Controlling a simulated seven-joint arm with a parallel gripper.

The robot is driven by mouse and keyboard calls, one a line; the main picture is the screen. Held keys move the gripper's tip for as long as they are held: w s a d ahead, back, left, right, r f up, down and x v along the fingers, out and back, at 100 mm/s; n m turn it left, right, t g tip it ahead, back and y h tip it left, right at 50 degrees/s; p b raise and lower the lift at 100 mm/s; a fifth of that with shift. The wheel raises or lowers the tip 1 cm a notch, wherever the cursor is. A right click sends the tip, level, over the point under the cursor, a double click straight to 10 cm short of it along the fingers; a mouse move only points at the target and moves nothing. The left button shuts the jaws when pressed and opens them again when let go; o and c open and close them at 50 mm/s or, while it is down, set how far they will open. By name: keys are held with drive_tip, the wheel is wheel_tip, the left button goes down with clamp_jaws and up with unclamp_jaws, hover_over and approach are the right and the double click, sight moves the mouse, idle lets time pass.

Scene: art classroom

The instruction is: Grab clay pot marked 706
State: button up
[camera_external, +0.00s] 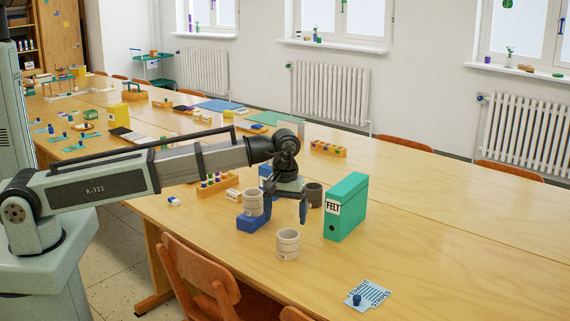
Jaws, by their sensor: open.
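Three small clay pots stand near my gripper. A pale grey pot (288,245) stands upright on the table in front, with a label too small to read. A second pale pot (252,203) is on or just behind a low blue block (250,223), close to my gripper's left finger. A darker grey pot (315,194) is behind and right of the gripper, with no mark that I can read. I cannot tell which pot is marked 706. My gripper (286,207) points down, open and empty, above and behind the front pot.
A green box file (346,207) labelled FELT stands right of the pots. A wooden rack of small bottles (218,184) is to the left. A STRIPES card (368,295) with a blue knob lies front right.

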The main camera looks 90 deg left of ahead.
sight(289, 243)
wheel_tip(289, 243, down, 5)
drive_tip(key=shift+f, duration=0.1)
drive_tip(key=shift+w+a+f, duration=0.1)
drive_tip(key=shift+w+f, duration=0.15)
drive_tip(key=shift+f, duration=1.1)
drive_tip(key=shift+w+a+f, duration=0.1)
drive_tip(key=shift+w+f, duration=0.1)
drive_tip(key=shift+f, duration=1.1)
drive_tip(key=shift+c, duration=0.3)
drive_tip(key=c, duration=1.1)
